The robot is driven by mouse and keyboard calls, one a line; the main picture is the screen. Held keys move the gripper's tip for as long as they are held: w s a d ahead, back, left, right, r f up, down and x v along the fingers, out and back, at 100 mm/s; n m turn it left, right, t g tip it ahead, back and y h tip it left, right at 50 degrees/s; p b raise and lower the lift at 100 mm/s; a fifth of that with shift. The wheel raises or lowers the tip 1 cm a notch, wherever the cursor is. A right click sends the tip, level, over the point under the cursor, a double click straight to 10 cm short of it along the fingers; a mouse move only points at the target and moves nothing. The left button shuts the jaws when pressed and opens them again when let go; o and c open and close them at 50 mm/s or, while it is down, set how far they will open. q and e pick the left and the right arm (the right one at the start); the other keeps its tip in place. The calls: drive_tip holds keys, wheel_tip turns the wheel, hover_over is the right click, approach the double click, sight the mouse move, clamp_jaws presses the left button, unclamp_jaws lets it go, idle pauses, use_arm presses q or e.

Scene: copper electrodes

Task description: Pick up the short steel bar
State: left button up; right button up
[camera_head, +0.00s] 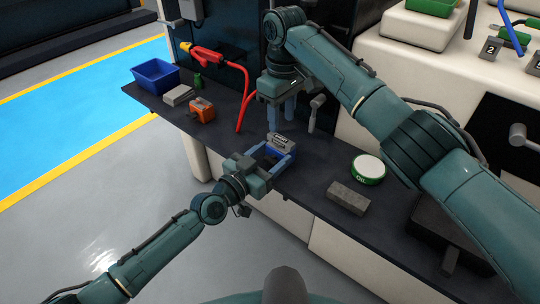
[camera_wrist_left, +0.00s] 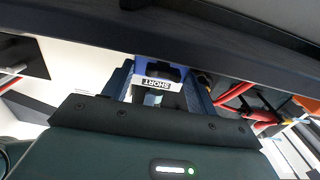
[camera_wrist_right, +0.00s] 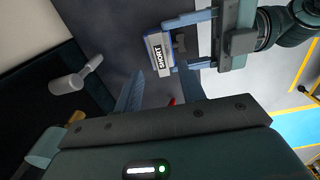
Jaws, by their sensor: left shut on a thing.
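The short steel bar (camera_head: 282,140) is a small block with a white and blue face marked SHORT, at the front part of the dark bench. Its label also shows in the left wrist view (camera_wrist_left: 158,74) and the right wrist view (camera_wrist_right: 157,56). My left gripper (camera_head: 276,152) reaches in from the front edge, with its blue fingers on either side of the block and shut on it. The fingers hide parts of its sides. My right gripper (camera_head: 281,118) is above and behind it, pointing down, with fingers apart and nothing between them.
A grey block (camera_head: 348,197) and a green-rimmed round tin (camera_head: 368,168) lie to the right. A red cable (camera_head: 243,95), an orange item (camera_head: 201,110) and a blue bin (camera_head: 155,75) are to the left. A grey handle (camera_head: 316,108) stands near my right gripper.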

drive_tip(key=shift+o, duration=0.4)
drive_tip(key=shift+s+d+r+t+y, duration=0.15)
drive_tip(key=shift+s+r+t+y, duration=0.15)
drive_tip(key=shift+r+y, duration=0.2)
drive_tip(key=s+d+r+t+y, duration=0.2)
drive_tip(key=s+d+r, duration=0.1)
drive_tip(key=r, duration=0.1)
hover_over(282, 139)
drive_tip(key=s+d, duration=0.2)
drive_tip(key=shift+y, duration=0.3)
wheel_tip(282, 139, down, 5)
drive_tip(key=shift+s+a+f, duration=0.1)
drive_tip(key=shift+s, duration=0.05)
drive_tip(key=shift+w+d+x, duration=0.15)
drive_tip(key=shift+x, duration=1.25)
drive_tip(key=shift+w+d+x, duration=0.1)
drive_tip(key=shift+w+x, duration=0.1)
drive_tip(key=shift+x, duration=1.2)
clamp_jaws()
